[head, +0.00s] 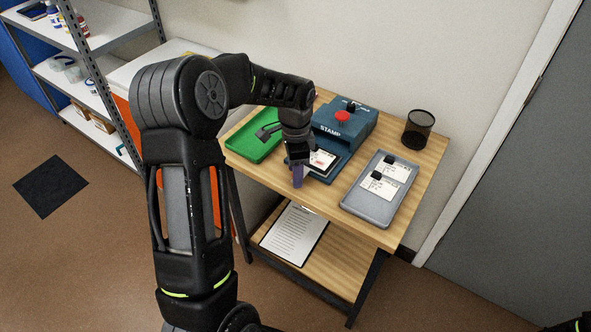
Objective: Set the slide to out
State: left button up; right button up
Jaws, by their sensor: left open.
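The blue stamp machine (357,123), marked STAMP and topped with a red button, stands on the wooden table. Its low front part (347,168) reaches toward the table's front edge. My left gripper (298,170) is open, pointing down at the front left of the machine.
A green tray (246,148) is left of the machine, partly behind my arm. A grey tray (370,213) with two white cards and black clips lies to the right. A black mesh cup (418,129) stands at the back right. A clipboard (294,234) lies on the lower shelf.

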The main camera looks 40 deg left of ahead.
pick_arm(q)
notch_tip(320, 180, up, 8)
jog(key=shift+f+b, duration=0.1)
jog(key=shift+b, duration=0.35)
dwell(0.7)
